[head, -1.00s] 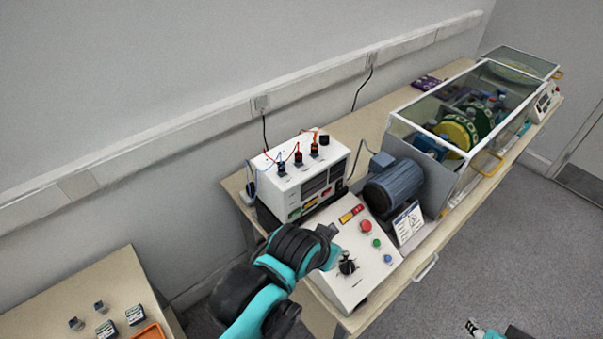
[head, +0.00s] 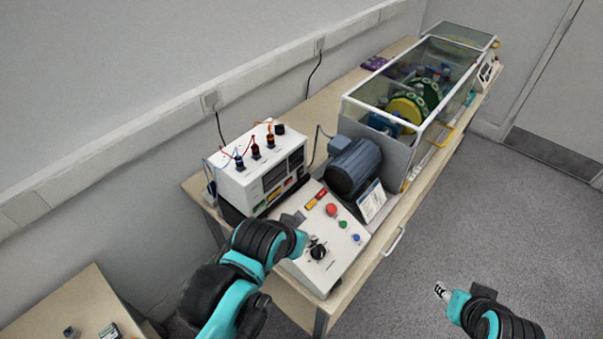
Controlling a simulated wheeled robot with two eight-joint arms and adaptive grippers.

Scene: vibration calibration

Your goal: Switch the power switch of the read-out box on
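A white box with dark displays (head: 262,172) and wired terminals on top stands at the near left end of the long bench; a small power switch cannot be made out on it. Another small white box with a panel (head: 488,72) stands at the bench's far end. I cannot tell from this view which is the read-out box. My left gripper (head: 292,219) is over the sloped control panel, just in front of the near box, mostly hidden behind its own wrist; its opening is unclear. My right gripper (head: 441,291) is above the floor, away from the bench, too small to judge.
The sloped panel (head: 323,275) carries a black knob (head: 317,251) and red, green and blue buttons. A blue-grey motor (head: 353,167) and a glazed guard (head: 385,110) stand beyond it. A second table (head: 75,305) is at lower left. The floor at right is clear.

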